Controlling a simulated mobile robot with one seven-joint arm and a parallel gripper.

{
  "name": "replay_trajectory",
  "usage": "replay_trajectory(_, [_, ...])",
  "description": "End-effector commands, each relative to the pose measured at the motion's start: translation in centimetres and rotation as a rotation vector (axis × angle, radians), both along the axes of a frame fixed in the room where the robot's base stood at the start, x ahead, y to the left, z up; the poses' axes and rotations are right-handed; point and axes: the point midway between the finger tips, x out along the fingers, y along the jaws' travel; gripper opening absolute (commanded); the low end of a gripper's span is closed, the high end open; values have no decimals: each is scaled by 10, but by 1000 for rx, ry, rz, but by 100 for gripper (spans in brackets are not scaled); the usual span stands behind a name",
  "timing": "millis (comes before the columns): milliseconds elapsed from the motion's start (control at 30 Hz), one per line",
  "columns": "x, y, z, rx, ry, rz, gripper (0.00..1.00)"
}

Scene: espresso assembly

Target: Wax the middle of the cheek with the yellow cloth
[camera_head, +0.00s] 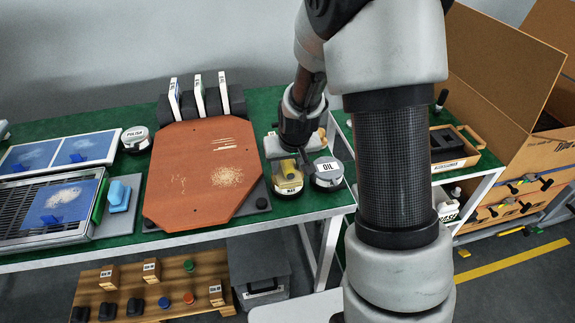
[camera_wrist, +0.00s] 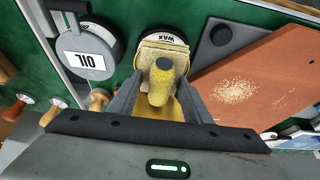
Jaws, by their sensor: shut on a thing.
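The cheek is a reddish-brown wooden panel with cut corners (camera_head: 185,190), lying flat on the green bench. It has pale specks right of its middle and some light marks near its top right. It also shows at the right of the wrist view (camera_wrist: 275,75). My gripper (camera_wrist: 158,92) is shut on the knob of the yellow cloth pad (camera_wrist: 162,52). The pad is at the mouth of the wax tin (camera_wrist: 185,34), hiding most of its top; whether it touches the wax I cannot tell. In the head view, the yellow cloth (camera_head: 289,168) is just right of the cheek, above the tin.
The oil tin (camera_head: 327,174) stands close right of the wax tin. A polish tin (camera_head: 136,139) is left of the cheek. Labelled upright pieces in a dark rack (camera_head: 199,98) stand behind it. A blue block (camera_head: 119,195) and blue sheets lie left. Above the cheek is clear.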

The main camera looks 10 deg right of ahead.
Motion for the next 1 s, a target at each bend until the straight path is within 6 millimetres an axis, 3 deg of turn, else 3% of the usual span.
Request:
replay_trajectory(367, [-1,0,2,0,4,0,27])
replay_trajectory(1000, [0,0,55,0,1,0,27])
